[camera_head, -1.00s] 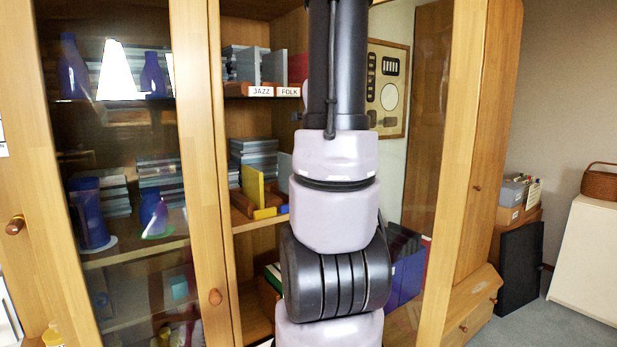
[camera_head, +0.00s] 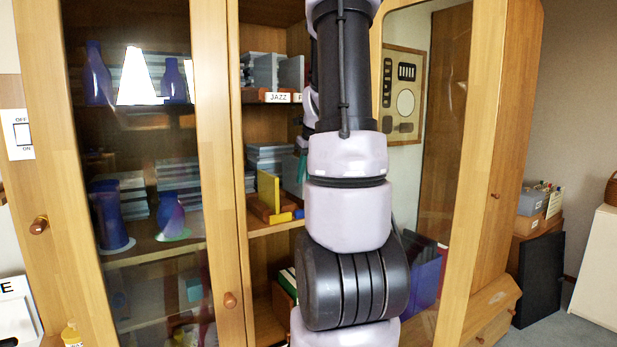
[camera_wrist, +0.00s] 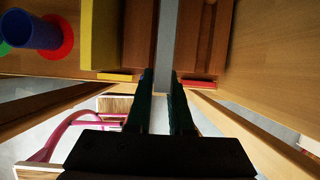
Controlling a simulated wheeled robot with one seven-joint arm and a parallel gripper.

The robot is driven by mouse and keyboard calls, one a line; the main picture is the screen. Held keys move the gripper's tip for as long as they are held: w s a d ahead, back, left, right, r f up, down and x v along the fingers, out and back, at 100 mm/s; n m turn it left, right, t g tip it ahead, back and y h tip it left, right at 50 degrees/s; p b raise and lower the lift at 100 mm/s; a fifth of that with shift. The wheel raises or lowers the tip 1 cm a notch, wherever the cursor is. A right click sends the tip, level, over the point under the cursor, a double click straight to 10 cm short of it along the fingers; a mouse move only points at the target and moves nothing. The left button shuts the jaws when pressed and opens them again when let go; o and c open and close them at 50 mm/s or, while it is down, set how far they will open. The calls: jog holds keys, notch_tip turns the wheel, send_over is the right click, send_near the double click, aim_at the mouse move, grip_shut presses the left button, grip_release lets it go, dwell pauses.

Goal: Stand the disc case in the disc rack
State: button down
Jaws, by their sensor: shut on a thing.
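The disc rack (camera_head: 266,213) stands on the middle shelf, with a tall yellow end plate and yellow and blue front strips. In the wrist view its wooden floor (camera_wrist: 128,40) shows beside the yellow plate, with a red strip at the right. A thin grey disc case (camera_wrist: 167,35) is edge-on between the dark green fingers of my gripper (camera_wrist: 161,78), which is shut on it. The case reaches into the rack's area, right of the yellow plate and apart from it. Whether it touches the rack floor cannot be told. In the head view my arm hides most of the gripper.
A glass door (camera_head: 135,200) covers the left shelves; another open glass door (camera_head: 430,130) is at the right. Stacked cases (camera_head: 268,158) lie behind the rack. Labelled cases (camera_head: 262,72) fill the shelf above. A blue cylinder (camera_wrist: 32,30) is left in the wrist view.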

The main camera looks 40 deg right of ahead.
jog(key=shift+w, duration=0.45)
jog(key=shift+w+f, duration=0.15)
jog(key=shift+f, duration=1.85)
jog(key=c, duration=0.7)
grip_release()
jog(key=shift+c, duration=0.2)
jog(key=shift+r, duration=0.1)
